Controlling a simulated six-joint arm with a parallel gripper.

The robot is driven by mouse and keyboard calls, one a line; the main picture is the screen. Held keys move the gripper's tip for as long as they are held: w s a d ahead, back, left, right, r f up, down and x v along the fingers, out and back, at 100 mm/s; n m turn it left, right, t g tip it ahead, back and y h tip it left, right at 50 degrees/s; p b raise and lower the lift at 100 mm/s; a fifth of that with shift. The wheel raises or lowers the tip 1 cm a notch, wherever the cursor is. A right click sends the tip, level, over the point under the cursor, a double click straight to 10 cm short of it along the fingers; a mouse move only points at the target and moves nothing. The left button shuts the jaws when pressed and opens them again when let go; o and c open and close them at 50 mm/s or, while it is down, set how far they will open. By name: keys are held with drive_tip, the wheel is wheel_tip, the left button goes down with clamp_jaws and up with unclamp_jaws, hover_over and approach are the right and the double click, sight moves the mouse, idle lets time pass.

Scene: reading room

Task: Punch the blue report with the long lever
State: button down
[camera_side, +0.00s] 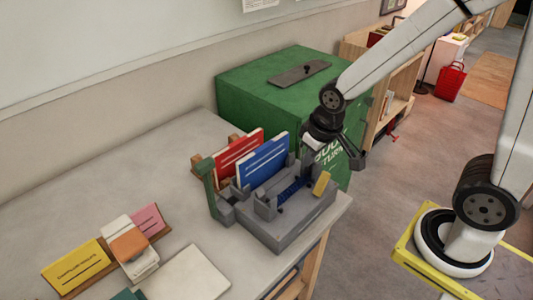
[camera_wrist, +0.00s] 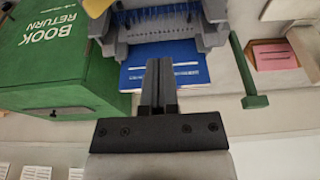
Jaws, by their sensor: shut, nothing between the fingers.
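A grey punch machine (camera_side: 290,222) stands at the table's front corner. The blue report (camera_side: 263,160) stands tilted at its back, lower edge hidden by the machine; it also shows in the wrist view (camera_wrist: 185,72). A long green lever (camera_side: 208,188) rises at the machine's left end; in the wrist view (camera_wrist: 243,72) it is a slim bar with a wider end. A short yellow handle (camera_side: 321,183) is at the right end. My gripper (camera_side: 350,163) is shut and empty, above and right of the machine, apart from the lever. Its fingers (camera_wrist: 158,72) overlap the blue report in the wrist view.
A red report (camera_side: 238,150) stands behind the blue one. A green book return box (camera_side: 235,105) is behind the machine. A yellow card (camera_side: 75,268), a pink card (camera_side: 148,218) and an orange-and-white object (camera_side: 130,245) lie at left. The table's back left is clear.

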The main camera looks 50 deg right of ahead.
drive_tip(key=w+a+r, duration=0.5)
drive_tip(key=w+a, duration=0.3)
drive_tip(key=w, duration=0.1)
drive_tip(key=w+a+r+t, duration=0.1)
drive_tip(key=w+a+r, duration=0.3)
drive_tip(key=w+a, duration=0.5)
drive_tip(key=shift+w+r, duration=0.4)
drive_tip(key=shift+w, duration=0.05)
drive_tip(key=shift+d+f, duration=0.1)
drive_tip(key=x, duration=1)
drive_tip(key=shift+s, duration=2)
drive_tip(key=shift+s, duration=0.1)
